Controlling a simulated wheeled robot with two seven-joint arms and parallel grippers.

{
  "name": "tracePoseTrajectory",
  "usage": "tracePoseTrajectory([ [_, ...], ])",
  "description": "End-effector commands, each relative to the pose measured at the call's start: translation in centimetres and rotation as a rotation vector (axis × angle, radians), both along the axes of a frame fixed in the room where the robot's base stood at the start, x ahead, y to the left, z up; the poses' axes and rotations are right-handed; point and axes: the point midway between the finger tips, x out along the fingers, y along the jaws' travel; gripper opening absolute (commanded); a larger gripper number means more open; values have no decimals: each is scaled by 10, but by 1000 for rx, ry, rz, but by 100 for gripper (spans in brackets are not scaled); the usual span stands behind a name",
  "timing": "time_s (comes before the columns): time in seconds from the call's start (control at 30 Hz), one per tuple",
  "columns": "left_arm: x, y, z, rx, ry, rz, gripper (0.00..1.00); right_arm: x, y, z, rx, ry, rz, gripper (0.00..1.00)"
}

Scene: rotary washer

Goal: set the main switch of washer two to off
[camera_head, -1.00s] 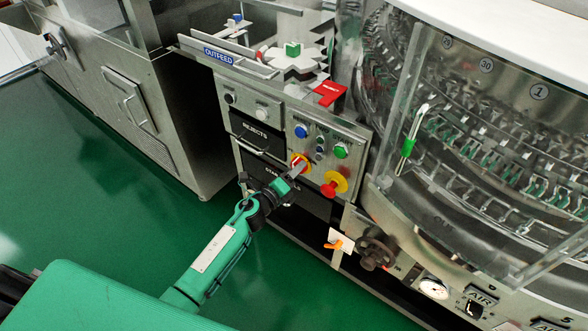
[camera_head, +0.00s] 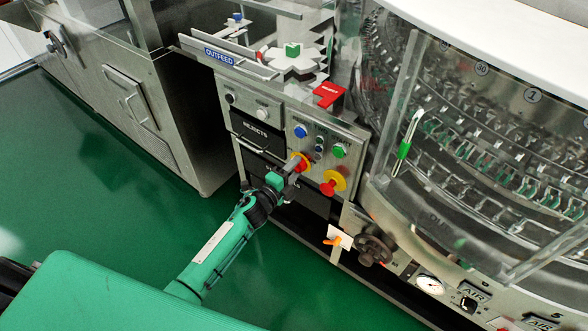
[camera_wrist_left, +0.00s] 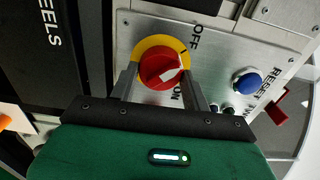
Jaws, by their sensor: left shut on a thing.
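The main switch is a red round knob on a yellow disc (camera_head: 305,156) on the grey front panel. It fills the middle of the left wrist view (camera_wrist_left: 157,67), with OFF printed above right of it and ON below right. A white mark on the knob points to the right, between the two words. My left gripper (camera_head: 294,168) has its fingers on either side of the knob and is shut on it; the fingers also show in the left wrist view (camera_wrist_left: 162,88). The exact finger contact is partly hidden. My right gripper is not in view.
A red emergency button on yellow (camera_head: 333,184) sits just right of the switch. Blue (camera_head: 301,131) and green (camera_head: 339,151) buttons are above. A black handwheel (camera_head: 373,248) and orange-tagged card (camera_head: 339,238) are lower right. The clear drum guard (camera_head: 408,110) stands right.

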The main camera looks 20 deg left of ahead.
Motion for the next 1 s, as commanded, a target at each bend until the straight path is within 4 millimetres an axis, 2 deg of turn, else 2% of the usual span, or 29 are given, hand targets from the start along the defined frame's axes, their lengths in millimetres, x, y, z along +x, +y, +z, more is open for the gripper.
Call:
tracePoseTrajectory([
  [0.37, 0, 1, 0, -6, 2, 2, 25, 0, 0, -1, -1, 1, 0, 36],
  [0.4, 0, 1, 0, -6, 2, 2, 52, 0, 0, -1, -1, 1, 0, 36],
  [0.5, 0, 1, 0, -6, 2, 2, 68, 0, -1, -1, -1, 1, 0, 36],
  [0.83, -3, 1, 0, -5, 2, 0, 68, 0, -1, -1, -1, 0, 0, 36],
  [1.0, -20, 8, -1, -4, 3, 1, 68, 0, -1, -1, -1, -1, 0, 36],
])
